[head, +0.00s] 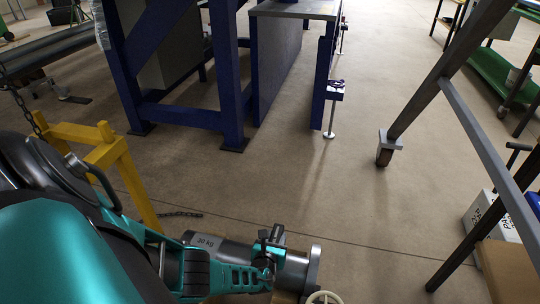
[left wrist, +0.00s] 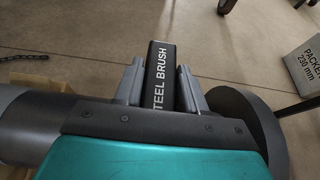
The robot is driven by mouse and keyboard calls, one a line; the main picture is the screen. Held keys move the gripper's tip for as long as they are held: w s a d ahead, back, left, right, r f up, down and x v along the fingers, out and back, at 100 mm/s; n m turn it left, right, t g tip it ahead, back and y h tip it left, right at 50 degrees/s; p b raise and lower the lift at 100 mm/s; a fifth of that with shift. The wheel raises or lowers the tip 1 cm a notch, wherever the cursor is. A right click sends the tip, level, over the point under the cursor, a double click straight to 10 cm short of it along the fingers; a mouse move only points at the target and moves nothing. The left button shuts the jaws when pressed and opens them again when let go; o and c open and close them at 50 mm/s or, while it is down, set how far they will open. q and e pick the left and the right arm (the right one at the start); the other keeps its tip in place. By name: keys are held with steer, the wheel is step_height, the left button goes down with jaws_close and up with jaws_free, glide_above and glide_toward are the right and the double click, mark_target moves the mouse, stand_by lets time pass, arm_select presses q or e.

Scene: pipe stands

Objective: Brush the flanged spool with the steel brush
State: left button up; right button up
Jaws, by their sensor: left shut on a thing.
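The flanged spool (head: 296,268) is a grey metal cylinder with a round flange at its right end, lying at the bottom of the head view. In the left wrist view its dark flange (left wrist: 250,118) is at right and its grey body at left. My left gripper (head: 267,256) is over the spool. It is shut on the steel brush (left wrist: 159,62), a black block lettered STEEL BRUSH, between both fingers. The brush's bristles are hidden, so I cannot tell whether they touch the spool. My right gripper is not in view.
A yellow stand (head: 100,153) is at left with a hanging chain. A blue steel frame (head: 229,75) stands behind. At right are a dark-legged frame (head: 437,88) on a caster and a white box (head: 492,214). The floor between is clear.

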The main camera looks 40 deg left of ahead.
arm_select(q)
steer(key=shift+w+d, duration=0.4)
steer(key=shift+d, duration=0.25)
steer(key=shift+w+d+r, duration=0.1)
steer(key=shift+r, duration=0.1)
steer(key=shift+r+p, duration=0.85)
steer(key=shift+p, duration=0.05)
